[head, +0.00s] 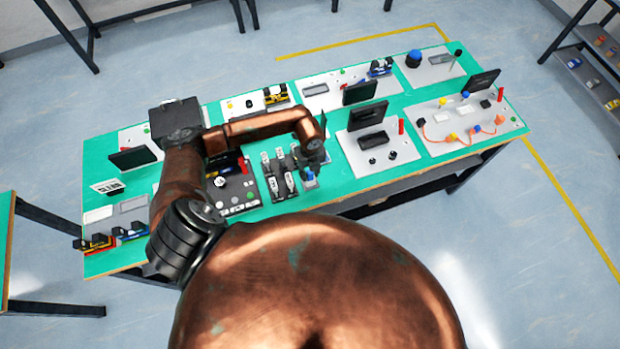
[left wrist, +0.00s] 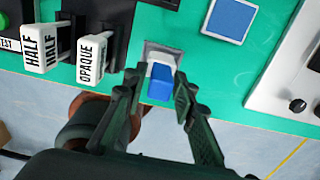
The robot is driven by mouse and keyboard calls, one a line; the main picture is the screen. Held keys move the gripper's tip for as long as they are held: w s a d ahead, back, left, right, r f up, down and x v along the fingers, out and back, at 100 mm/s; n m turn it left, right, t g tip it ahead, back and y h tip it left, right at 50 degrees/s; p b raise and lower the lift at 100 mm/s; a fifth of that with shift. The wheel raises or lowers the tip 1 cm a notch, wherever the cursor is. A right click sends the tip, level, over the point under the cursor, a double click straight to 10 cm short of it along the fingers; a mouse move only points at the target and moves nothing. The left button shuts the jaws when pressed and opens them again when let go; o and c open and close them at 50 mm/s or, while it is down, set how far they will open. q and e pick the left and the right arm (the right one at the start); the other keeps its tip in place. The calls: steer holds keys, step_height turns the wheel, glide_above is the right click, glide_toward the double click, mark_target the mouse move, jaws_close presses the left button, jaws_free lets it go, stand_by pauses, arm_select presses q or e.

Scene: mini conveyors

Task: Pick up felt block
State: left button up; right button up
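A small block with a blue face and a white part (left wrist: 161,84) stands on a grey plate at the edge of the green table, in the left wrist view. I take it to be the felt block; its material cannot be told. My left gripper (left wrist: 157,92) is open, with one finger on each side of the block and small gaps visible. In the head view the left gripper (head: 312,160) is over the front middle of the table, with a bit of blue (head: 309,177) just below it. My right gripper is not in view.
Label-bearing white switches (left wrist: 90,58) on black mounts stand left of the block. A blue square on a white pad (left wrist: 230,18) lies behind it to the right. A white panel (head: 372,147) with a black screen stands right of the gripper. Bare green table (left wrist: 215,75) lies between.

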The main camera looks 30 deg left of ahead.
arm_select(q)
jaws_close()
steer(key=shift+r, duration=0.1)
